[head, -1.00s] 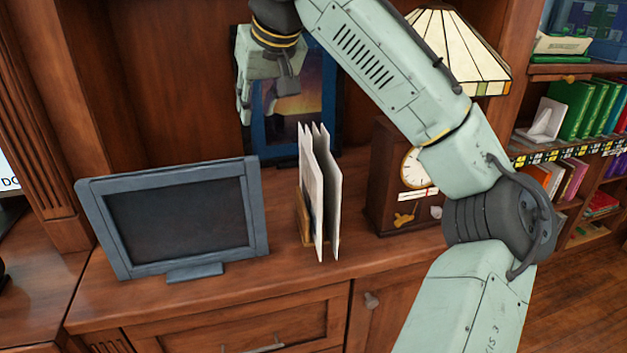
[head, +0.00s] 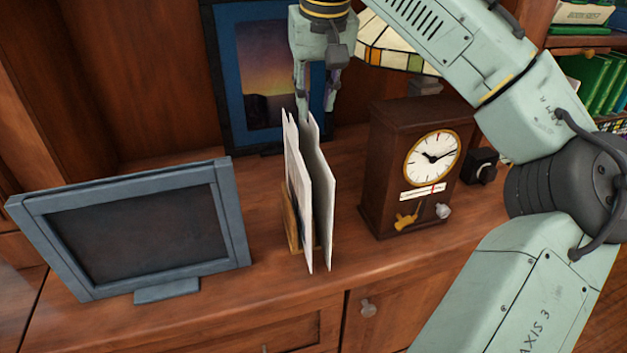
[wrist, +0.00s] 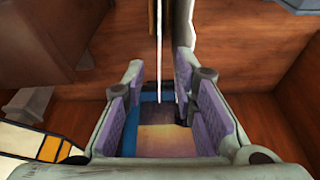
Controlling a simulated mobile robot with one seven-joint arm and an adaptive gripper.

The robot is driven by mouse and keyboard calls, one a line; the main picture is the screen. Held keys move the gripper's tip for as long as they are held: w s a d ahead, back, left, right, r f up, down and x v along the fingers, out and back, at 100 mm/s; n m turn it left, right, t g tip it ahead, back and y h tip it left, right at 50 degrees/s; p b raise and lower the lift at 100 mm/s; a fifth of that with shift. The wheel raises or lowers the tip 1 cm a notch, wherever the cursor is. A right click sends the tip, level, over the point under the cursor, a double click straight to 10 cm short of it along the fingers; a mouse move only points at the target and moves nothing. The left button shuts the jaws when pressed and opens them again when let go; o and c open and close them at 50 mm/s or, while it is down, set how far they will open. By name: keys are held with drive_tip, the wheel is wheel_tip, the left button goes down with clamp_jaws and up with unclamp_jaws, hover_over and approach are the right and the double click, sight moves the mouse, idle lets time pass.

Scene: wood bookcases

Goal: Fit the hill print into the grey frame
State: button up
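The grey frame (head: 130,228) stands on the cabinet top at the left on a small foot, showing a dark, empty-looking face. Several thin white-edged prints (head: 319,195) stand upright in a small wooden rack (head: 290,220) to its right. They are nearly edge-on, so I cannot tell which is the hill print. My gripper (head: 318,96) points down at the top back of these prints. In the wrist view, its purple-padded fingers (wrist: 160,85) are apart, with a thin print edge (wrist: 158,45) running up between them. Contact is not visible.
A blue-framed sunset picture (head: 224,75) leans at the back wall, behind my gripper. A wooden clock (head: 390,165) stands right of the prints, with a stained-glass lamp (head: 385,45) behind it. A small black object (head: 481,165) is farther right. Bare cabinet top lies between frame and rack.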

sight(313, 120)
drive_tip(key=p+x, duration=0.1)
drive_tip(key=x, duration=0.4)
drive_tip(key=shift+c, duration=0.3)
clamp_jaws()
